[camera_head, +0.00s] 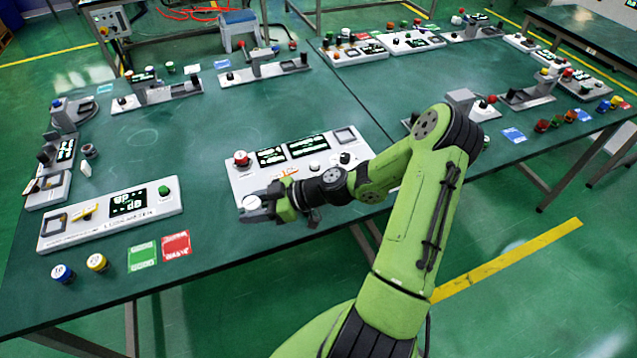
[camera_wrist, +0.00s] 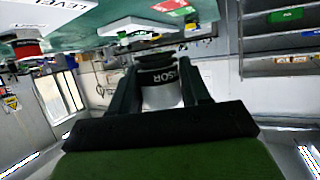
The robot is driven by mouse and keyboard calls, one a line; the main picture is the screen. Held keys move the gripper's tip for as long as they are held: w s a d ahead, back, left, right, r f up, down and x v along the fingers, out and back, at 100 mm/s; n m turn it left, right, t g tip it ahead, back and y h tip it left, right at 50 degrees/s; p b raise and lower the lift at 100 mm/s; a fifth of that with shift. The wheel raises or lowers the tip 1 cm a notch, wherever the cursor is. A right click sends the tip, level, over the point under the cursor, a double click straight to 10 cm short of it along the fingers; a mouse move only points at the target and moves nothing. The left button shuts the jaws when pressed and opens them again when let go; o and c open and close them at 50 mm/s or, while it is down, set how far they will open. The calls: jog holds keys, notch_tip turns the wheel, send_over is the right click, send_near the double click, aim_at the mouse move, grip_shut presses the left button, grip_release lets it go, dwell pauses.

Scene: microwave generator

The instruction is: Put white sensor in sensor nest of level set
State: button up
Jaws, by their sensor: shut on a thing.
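The white sensor (camera_wrist: 160,92), a short white cylinder with a dark band lettered "SOR", is held between my gripper's two dark fingers in the wrist view. In the head view the sensor's white top (camera_head: 252,203) shows at the tip of my gripper (camera_head: 258,212). My gripper is in front of the near-left corner of a white panel (camera_head: 236,185) with a red button, two displays and a square dark-framed recess (camera_head: 345,136). In the wrist view, "LEVEL" lettering (camera_wrist: 62,5) shows on a white panel near a red button (camera_wrist: 25,48). I cannot tell which recess is the sensor nest.
A second white panel (camera_head: 155,207) with a display and green button lies left.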

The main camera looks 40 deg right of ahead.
jog(key=d+m+b, duration=0.1)
jog(key=d, duration=0.3)
jog(key=d+t+h+b, duration=0.1)
jog(key=d, duration=0.4)
jog(key=d+f+m+t+h+b, duration=0.1)
jog(key=d+b, duration=0.1)
jog(key=d, duration=0.2)
jog(key=shift+w+d+m, duration=0.1)
jog(key=shift+d+m, duration=0.1)
jog(key=shift+m, duration=0.1)
jog(key=s+d+r+m+t+h+b, duration=0.1)
jog(key=s+d+h+b, duration=0.1)
jog(key=d, duration=0.7)
jog(key=shift+s+d+m+b, duration=0.3)
jog(key=shift+s+d+m, duration=0.1)
jog(key=shift+s, duration=0.35)
notch_tip(320, 180, down, 10)
jog(key=b, duration=0.3)
jog(key=shift+r, duration=0.2)
jog(key=shift+f, duration=0.25)
jog(key=o, duration=1.1)
